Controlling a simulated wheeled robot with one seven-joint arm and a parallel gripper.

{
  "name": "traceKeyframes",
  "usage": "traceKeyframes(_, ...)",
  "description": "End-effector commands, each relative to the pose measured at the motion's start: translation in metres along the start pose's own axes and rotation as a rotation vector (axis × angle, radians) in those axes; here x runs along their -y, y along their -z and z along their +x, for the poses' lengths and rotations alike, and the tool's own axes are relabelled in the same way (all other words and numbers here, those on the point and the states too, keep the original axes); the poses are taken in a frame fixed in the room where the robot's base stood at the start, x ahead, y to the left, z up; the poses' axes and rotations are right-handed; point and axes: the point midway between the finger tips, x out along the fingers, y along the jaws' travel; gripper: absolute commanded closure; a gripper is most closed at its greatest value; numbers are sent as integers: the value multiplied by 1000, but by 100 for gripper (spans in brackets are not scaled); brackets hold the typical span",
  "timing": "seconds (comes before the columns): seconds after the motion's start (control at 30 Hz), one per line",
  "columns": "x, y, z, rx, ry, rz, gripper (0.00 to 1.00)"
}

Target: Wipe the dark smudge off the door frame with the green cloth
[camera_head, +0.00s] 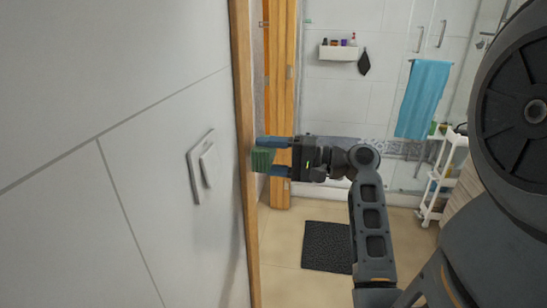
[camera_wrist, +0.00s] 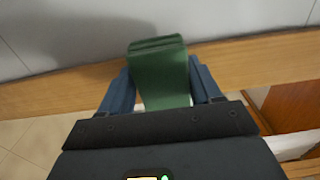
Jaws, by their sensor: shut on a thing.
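My gripper (camera_head: 272,157) is shut on the green cloth (camera_head: 262,159), a folded block between its two blue fingers. In the wrist view the cloth (camera_wrist: 160,75) sticks out past the fingertips of my gripper (camera_wrist: 160,88) and overlaps the wooden door frame (camera_wrist: 255,60). In the head view the cloth is at the edge of the tall door frame (camera_head: 243,100); I cannot tell whether it touches the wood. No dark smudge can be made out; the cloth and gripper hide part of the frame.
A light switch (camera_head: 203,167) is on the tiled wall left of the frame. Beyond the doorway are a dark mat (camera_head: 326,246), a wall shelf (camera_head: 340,53) with bottles, a blue towel (camera_head: 422,98) and a white cart (camera_head: 441,180). An open wooden door (camera_head: 282,95) stands behind the gripper.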

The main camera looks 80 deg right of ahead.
Motion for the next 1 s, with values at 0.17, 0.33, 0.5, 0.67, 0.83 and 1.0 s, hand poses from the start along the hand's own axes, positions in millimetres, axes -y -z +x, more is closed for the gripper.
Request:
traceKeyframes(0.17, 0, 0, 0, 0, 0, 0, 61)
traceKeyframes(0.33, 0, 0, 0, 0, 0, 0, 61)
traceKeyframes(0.5, 0, 0, 0, 1, 0, 0, 61)
traceKeyframes(0.67, 0, 0, 3, 1, 0, 0, 61)
traceKeyframes(0.83, 0, 0, 6, 2, 0, 0, 61)
traceKeyframes(1.0, 0, 0, 9, 2, 0, 0, 61)
